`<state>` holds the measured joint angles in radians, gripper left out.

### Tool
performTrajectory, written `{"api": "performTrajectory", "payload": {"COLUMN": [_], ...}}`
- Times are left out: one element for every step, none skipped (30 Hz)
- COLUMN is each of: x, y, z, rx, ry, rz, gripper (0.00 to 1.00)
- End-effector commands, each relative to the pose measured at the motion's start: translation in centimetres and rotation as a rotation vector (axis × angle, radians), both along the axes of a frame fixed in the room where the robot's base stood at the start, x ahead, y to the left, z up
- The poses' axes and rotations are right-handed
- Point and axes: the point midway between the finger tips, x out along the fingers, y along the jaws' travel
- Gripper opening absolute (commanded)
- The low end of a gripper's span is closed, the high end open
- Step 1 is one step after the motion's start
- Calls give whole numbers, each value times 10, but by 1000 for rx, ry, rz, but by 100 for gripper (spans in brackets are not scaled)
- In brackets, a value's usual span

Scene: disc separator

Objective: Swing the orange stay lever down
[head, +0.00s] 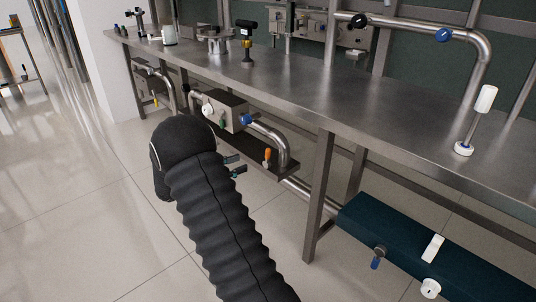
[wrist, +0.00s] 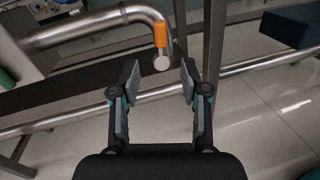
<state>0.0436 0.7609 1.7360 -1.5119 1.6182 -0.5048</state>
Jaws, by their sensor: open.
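The orange stay lever (head: 267,154) stands upright on a small mount on the low dark shelf under the bench, just right of my gripper (head: 237,165) in the head view. In the wrist view the orange lever (wrist: 161,34) shows beyond and between the fingertips, with a round pale grey end (wrist: 162,63) below it. My gripper (wrist: 159,82) is open and empty. A gap shows between each finger and the lever, and I see no contact. The lever's far side is hidden.
A bent steel pipe (head: 277,137) runs close behind the lever, from a metal valve box (head: 227,110). A bench leg (head: 318,195) and a dark teal box (head: 440,255) stand to the right. The steel bench top (head: 290,80) overhangs the shelf. Open floor lies in front.

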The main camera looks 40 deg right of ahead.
Motion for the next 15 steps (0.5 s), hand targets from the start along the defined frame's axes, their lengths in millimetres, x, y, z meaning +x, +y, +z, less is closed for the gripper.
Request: {"api": "performTrajectory", "payload": {"x": [-2,-3,-4,-4,-6,-7,-7,-8,-9,-9,-10,-11,-11,-12,-13], "y": [-9,-15,-22,-28,-34,-41,-47,-52,-60,-65,-71,-77,-82,-87,-93], "z": [0,0,0,0,0,0,0,0,0,0,0,0,0,0,1], "rx": [1,1,2,2,2,2,2,2,3,2,2,2,2,2,1], "ry": [0,0,0,0,0,0,0,0,0,-1,-1,-1,-1,-1,-1], "rz": [-4,-5,-4,-4,-5,-5,-4,-5,-5,-5,-5,-4,-4,-4,-4], "gripper": [45,45,45,45,45,45,45,45,45,45,45,45,45,45,45]}}
